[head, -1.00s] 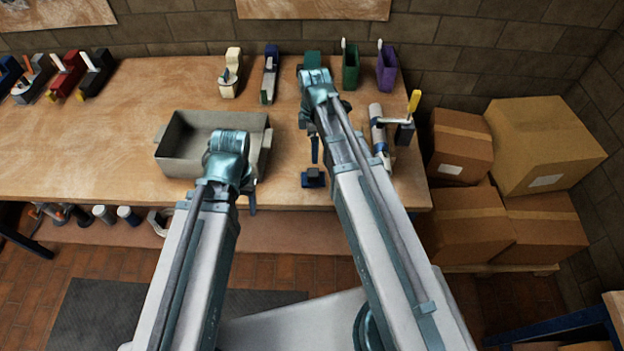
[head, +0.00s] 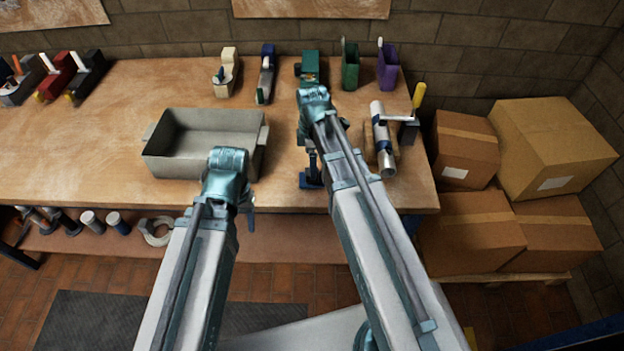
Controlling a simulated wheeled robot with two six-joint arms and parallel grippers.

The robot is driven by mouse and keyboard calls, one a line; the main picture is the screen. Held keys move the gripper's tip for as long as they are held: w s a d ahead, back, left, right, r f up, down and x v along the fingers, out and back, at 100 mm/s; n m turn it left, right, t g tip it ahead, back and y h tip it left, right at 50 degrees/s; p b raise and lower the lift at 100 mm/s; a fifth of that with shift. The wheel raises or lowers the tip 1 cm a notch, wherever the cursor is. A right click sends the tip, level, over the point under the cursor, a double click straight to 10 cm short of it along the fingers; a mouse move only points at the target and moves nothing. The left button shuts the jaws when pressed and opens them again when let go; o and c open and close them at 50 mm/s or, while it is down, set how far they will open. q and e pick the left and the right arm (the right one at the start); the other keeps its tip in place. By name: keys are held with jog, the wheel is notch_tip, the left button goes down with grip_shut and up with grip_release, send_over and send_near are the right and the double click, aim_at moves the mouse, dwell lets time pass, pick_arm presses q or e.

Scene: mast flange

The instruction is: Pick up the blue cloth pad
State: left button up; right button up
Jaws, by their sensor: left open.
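A small dark blue piece (head: 309,181), which may be the blue cloth pad, lies on the workbench near its front edge. My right arm's wrist partly covers the area around it, so its shape is unclear. My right gripper (head: 313,160) points down just above or at this piece; I cannot tell whether it touches, and its jaws are too hidden to read. My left gripper (head: 247,212) is open, mostly behind its own wrist, at the bench's front edge, right of and below the grey metal tray (head: 160,165).
The workbench (head: 80,150) is clear on its left middle. Several coloured holders stand along the back, including a green one (head: 350,66) and a purple one (head: 387,68). A grey cylinder tool (head: 381,140) lies right of my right arm. Cardboard boxes (head: 545,150) are stacked at the right.

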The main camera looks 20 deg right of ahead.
notch_tip(320, 180, down, 5)
jog(key=b, duration=0.4)
jog(key=shift+a+r, duration=0.1)
jog(key=shift+r, duration=0.1)
jog(key=shift+c, duration=0.2)
grip_shut()
